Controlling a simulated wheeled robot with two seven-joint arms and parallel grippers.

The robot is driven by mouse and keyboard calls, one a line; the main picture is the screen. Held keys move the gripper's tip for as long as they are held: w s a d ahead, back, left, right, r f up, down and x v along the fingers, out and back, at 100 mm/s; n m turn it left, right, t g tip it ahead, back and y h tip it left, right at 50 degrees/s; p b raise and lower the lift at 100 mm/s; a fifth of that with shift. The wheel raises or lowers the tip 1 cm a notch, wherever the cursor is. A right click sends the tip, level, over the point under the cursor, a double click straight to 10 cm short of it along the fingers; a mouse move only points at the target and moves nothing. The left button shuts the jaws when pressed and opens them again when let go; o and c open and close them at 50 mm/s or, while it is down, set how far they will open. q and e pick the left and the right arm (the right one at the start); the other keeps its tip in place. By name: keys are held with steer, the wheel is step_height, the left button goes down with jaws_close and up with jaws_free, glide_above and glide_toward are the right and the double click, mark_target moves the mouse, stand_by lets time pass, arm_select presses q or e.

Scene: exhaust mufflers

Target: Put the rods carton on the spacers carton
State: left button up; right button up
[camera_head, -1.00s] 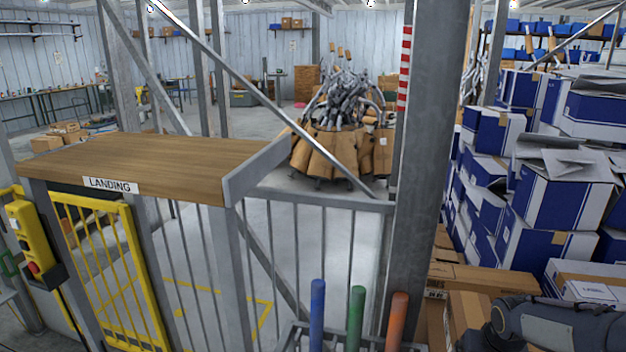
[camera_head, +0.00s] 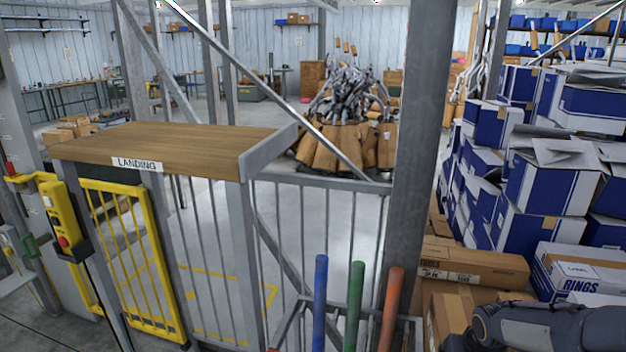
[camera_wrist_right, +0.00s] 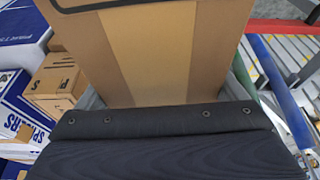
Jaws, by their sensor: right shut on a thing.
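In the right wrist view, a brown carton (camera_wrist_right: 155,50) with a tan tape strip fills the upper middle. My right gripper (camera_wrist_right: 165,92) is shut on it, with grey finger parts at its two sides. No name can be read on the carton's visible face. A white and blue carton marked SPACERS (camera_wrist_right: 22,118) lies at the left of that view, apart from the held carton. In the head view only my right arm shows, at the lower right; its gripper and the held carton are out of frame. My left gripper is not in view.
Stacked blue and white cartons (camera_head: 555,180) fill the right, with a RINGS carton (camera_head: 575,275) and a long brown carton (camera_head: 475,265) low down. A steel post (camera_head: 415,150), coloured rods (camera_head: 355,305), the LANDING shelf (camera_head: 170,145) and a yellow gate (camera_head: 135,255) stand ahead.

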steer(key=a+f+n, duration=0.1)
steer(key=a+f, duration=0.2)
steer(key=a, duration=0.3)
steer(key=s+a+f+n, duration=0.1)
steer(key=a+f, duration=0.2)
steer(key=a, duration=0.3)
steer(key=shift+a+f+n+y, duration=0.3)
steer(key=shift+f+y, duration=0.05)
steer(key=shift+y, duration=0.05)
